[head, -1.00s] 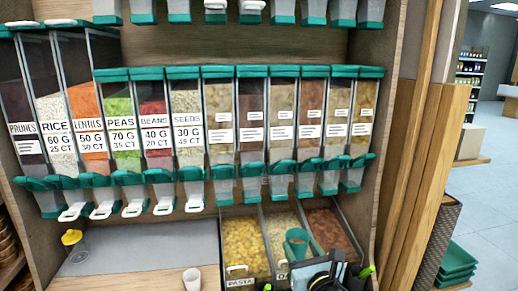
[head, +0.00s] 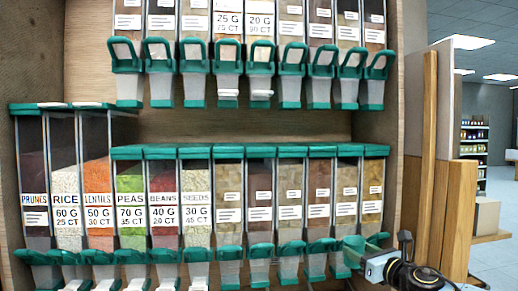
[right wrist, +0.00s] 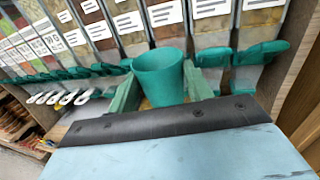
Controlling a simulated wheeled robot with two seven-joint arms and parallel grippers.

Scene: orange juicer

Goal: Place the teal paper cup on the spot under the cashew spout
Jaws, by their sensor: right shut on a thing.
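The teal paper cup (right wrist: 160,75) is held upright-looking between the two green fingers of my right gripper (right wrist: 161,88) in the right wrist view. In the head view the gripper (head: 370,258) is at the lower right, with the cup (head: 352,250) at its tip, overlapping the lower row's right-end spouts. The upper dispensers have green spouts; two of them, labelled 25 G (head: 229,20) and 20 G (head: 262,22), have white levers. Their names are cut off, so I cannot tell which is cashew. The spot under it is not identifiable. My left gripper is out of view.
The lower dispenser row, with prunes (head: 34,180), rice, lentils, peas, beans and seeds, spans the middle. A bare wooden back panel (head: 240,125) shows between the rows. The wooden side wall (head: 402,130) stands close to my right arm. Spouts crowd around the cup.

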